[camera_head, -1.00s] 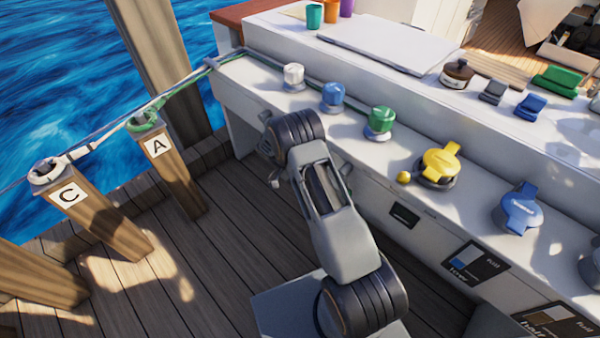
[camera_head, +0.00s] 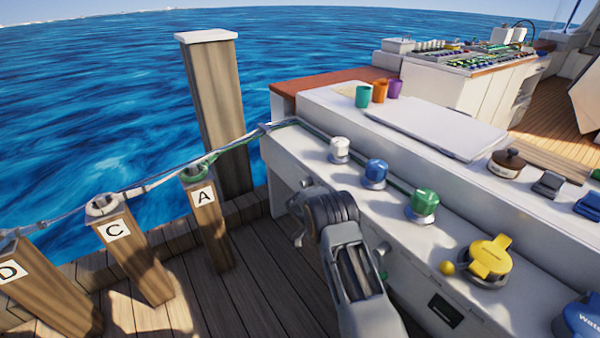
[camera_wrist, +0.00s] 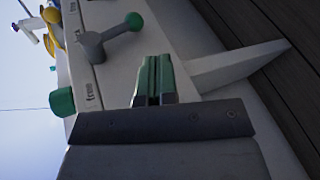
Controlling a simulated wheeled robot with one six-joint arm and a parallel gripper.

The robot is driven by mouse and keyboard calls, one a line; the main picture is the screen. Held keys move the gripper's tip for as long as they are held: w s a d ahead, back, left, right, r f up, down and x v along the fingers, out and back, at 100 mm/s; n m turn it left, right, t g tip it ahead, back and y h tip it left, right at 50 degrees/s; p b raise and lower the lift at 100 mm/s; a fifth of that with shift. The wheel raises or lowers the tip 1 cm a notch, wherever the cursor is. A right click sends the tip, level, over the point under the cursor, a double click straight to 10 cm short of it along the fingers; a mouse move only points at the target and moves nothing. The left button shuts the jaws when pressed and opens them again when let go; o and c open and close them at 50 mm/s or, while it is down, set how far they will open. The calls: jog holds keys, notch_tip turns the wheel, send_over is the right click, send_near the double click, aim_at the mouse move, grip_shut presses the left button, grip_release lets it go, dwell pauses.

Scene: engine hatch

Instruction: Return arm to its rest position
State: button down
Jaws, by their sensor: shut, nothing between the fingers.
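My arm shows in the head view, folded upward beside the white console (camera_head: 290,160). A green knob (camera_wrist: 62,101) is to the left.
White, blue and green knobs (camera_head: 424,203) line the console, with a yellow-handled cap (camera_head: 490,258) further right. Wooden posts marked A (camera_head: 208,225), C (camera_head: 135,255) and D (camera_head: 50,290) stand left, joined by a rope. Deck planks between posts and console are open.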

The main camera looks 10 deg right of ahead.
jog(key=s+a+r+n+t+y+p, duration=0.1)
jog(key=s+r+n+t+y+p, duration=0.15)
jog(key=r+p, duration=0.7)
jog(key=s+a+r+n+t+y+p, duration=0.1)
jog(key=s+r+t+p, duration=0.15)
jog(key=r, duration=1.35)
jog(key=s+a+r+n+t+y+p, duration=0.2)
jog(key=s+r+t+p, duration=0.2)
jog(key=r, duration=0.6)
jog(key=s+a+r+n+t+y+p, duration=0.2)
jog(key=s+r+t+p, duration=0.3)
jog(key=s+r+p, duration=0.4)
jog(key=shift+p+v, duration=0.45)
jog(key=shift+v, duration=0.65)
jog(key=shift+w+n, duration=0.1)
jog(key=shift+n, duration=0.15)
